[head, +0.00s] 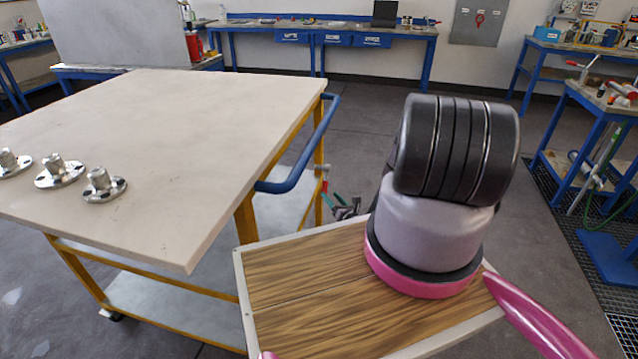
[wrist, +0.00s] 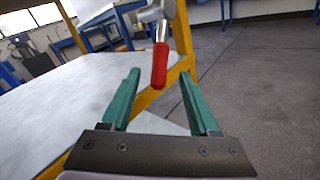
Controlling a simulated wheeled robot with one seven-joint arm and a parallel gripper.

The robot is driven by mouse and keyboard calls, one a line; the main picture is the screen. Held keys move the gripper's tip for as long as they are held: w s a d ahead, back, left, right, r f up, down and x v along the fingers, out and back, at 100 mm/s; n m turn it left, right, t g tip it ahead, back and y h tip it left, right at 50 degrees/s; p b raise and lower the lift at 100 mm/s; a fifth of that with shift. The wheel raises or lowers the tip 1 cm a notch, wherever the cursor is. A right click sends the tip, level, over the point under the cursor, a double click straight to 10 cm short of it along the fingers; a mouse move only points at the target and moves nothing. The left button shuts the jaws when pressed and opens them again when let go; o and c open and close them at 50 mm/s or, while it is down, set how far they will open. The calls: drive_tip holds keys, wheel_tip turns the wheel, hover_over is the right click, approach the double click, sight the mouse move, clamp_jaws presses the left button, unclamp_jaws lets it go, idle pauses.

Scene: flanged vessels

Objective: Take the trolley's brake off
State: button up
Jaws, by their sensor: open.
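The trolley (head: 190,110) has a pale top, a yellow frame, a lower shelf and a blue push handle (head: 305,150). A red brake lever (wrist: 160,65) hangs from a grey metal fitting (wrist: 152,13) by the yellow post in the wrist view. In the head view only a small red bit of the lever shows beside the post. My gripper (wrist: 165,90) has two green fingers, open and empty, one on each side of the lever's lower end in the picture. Whether the lever is between the fingers in depth, I cannot tell. In the head view my arm partly hides my gripper.
Several flanged metal vessels (head: 100,185) stand on the trolley's left side. The lower shelf (wrist: 75,95) lies left of the lever. Bare grey floor (wrist: 255,90) is open to the right. Blue workbenches (head: 330,30) line the back wall.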

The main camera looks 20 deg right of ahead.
sight(325, 183)
drive_tip(key=w+a, duration=0.1)
drive_tip(key=w, duration=0.8)
clamp_jaws()
idle(1.2)
